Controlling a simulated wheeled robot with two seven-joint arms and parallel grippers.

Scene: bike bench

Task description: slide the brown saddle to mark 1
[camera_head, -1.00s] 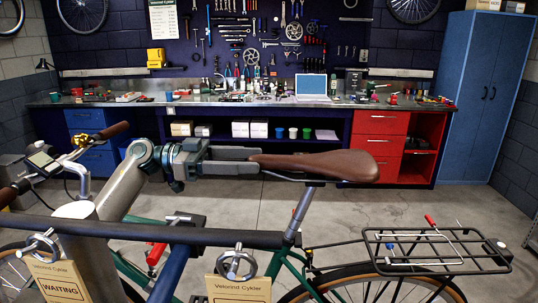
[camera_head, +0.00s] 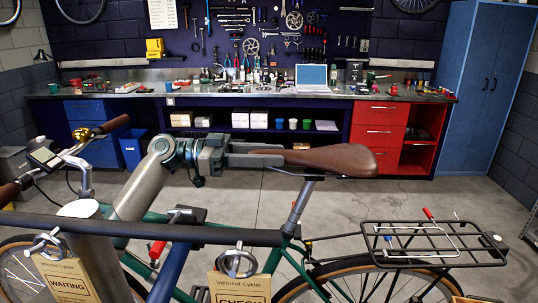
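The brown saddle (camera_head: 335,160) sits on top of the silver seatpost (camera_head: 300,204) of the green bike, its nose pointing left. My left gripper (camera_head: 268,156) comes in from the left at saddle height. Its fingers lie along the nose, and the near finger hides the nose tip. I cannot tell whether the fingers press on the saddle or stand slightly apart from it. The saddle rails show only as a thin dark line under the seat. No mark 1 is readable in this view. My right gripper is not in view.
A rear rack (camera_head: 432,243) with a red-handled tool lies right of the seatpost. A dark clamp bar (camera_head: 150,229) crosses in front of the bike. Tags hang from it, one reading "WAITING" (camera_head: 68,284). The workbench (camera_head: 240,96) stands well behind, with open floor between.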

